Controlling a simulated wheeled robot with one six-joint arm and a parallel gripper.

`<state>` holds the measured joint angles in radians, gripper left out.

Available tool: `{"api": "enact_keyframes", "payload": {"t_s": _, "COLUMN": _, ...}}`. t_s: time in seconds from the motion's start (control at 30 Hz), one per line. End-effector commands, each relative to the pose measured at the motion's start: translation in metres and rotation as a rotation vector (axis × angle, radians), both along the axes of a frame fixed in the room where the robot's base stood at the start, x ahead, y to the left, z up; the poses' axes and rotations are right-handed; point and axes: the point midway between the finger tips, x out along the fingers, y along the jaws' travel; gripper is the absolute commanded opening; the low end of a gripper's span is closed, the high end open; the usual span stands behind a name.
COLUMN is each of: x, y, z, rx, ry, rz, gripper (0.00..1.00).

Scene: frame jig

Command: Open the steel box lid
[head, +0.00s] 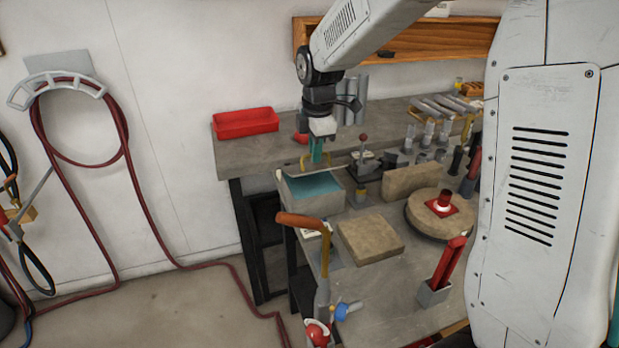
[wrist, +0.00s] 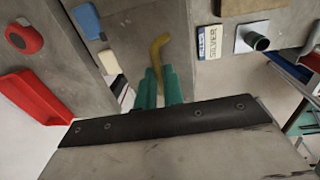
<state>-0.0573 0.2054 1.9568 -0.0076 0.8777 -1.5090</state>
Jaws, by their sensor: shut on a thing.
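The steel box (head: 312,202) stands on the workbench in the head view, pale grey with a teal area inside its top rim. I cannot tell from this view exactly how far the lid is raised. A yellow handle (head: 303,163) shows at the box's back edge and, bent, in the wrist view (wrist: 160,46). My gripper (head: 316,157) points down at the box's back edge. In the wrist view its teal fingers (wrist: 160,78) are close together at the lower end of the handle, shut on it. Their contact is partly hidden.
A red tray (head: 246,123) lies on the bench behind left. A stone block (head: 369,240) and a round disc (head: 441,216) lie right of the box. An orange-handled tool (head: 305,222) stands in front. A lever device (head: 363,160) is close right of my gripper.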

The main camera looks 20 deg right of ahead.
Motion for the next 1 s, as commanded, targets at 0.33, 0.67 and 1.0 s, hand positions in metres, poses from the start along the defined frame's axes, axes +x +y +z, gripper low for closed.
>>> {"api": "enact_keyframes", "payload": {"t_s": 0.33, "x": 0.004, "y": 0.0, "z": 0.003, "rx": 0.0, "ry": 0.0, "rz": 0.001, "gripper": 0.0}}
{"api": "enact_keyframes", "payload": {"t_s": 0.67, "x": 0.019, "y": 0.0, "z": 0.017, "rx": 0.0, "ry": 0.001, "rz": 0.001, "gripper": 0.0}}
{"api": "enact_keyframes", "payload": {"t_s": 1.0, "x": 0.026, "y": 0.0, "z": 0.021, "rx": 0.0, "ry": 0.0, "rz": 0.001, "gripper": 0.0}}
